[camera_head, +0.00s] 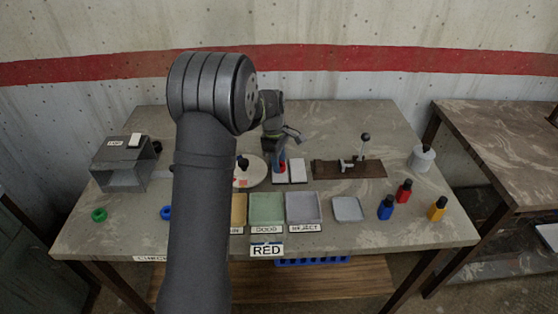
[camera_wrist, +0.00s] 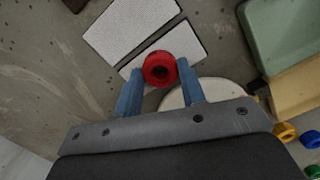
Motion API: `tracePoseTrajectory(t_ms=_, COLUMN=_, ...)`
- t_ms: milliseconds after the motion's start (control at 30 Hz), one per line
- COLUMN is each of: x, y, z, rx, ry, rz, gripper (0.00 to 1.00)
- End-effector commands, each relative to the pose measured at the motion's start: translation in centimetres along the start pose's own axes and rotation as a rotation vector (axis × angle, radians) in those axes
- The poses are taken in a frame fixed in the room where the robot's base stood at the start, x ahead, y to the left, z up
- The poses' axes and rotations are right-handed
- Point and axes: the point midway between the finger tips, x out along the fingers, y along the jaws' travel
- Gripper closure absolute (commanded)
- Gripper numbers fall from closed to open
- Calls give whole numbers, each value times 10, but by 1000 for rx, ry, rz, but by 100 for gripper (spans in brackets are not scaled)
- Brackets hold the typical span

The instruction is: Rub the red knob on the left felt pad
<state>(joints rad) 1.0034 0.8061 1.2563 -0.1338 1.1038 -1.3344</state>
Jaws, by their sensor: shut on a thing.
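My gripper (camera_head: 281,163) is over the pads in the head view, with its blue fingers pointing down. In the wrist view my gripper (camera_wrist: 160,84) is shut on the red knob (camera_wrist: 160,68), a round piece with a dark hole in its middle. The left felt pad (camera_wrist: 186,38) is white and lies under the knob, partly hidden by it and the fingers; it also shows in the head view (camera_head: 280,180). I cannot tell whether the knob touches it. The right felt pad (camera_wrist: 128,28) lies beside it, bare, also seen in the head view (camera_head: 298,170).
A round white plate (camera_wrist: 222,90) is close to the left pad. Green (camera_head: 266,208) and grey (camera_head: 303,207) trays stand in front. A brown board (camera_head: 340,170) with a lever is to the right, bottles (camera_head: 404,192) further right, and a grey box (camera_head: 120,170) at left.

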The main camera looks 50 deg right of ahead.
Motion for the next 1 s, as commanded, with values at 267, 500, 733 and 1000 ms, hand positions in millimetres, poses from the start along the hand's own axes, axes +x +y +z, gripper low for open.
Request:
tracePoseTrajectory(t_ms=267, x=0, y=0, z=0, rx=0, ry=0, rz=0, gripper=99)
tracePoseTrajectory(t_ms=500, x=-5, y=0, z=1, rx=0, ry=0, rz=1, gripper=99)
tracePoseTrajectory(t_ms=733, x=-18, y=0, z=2, rx=0, ry=0, rz=1, gripper=99)
tracePoseTrajectory(t_ms=1000, x=-30, y=0, z=4, rx=0, ry=0, rz=1, gripper=99)
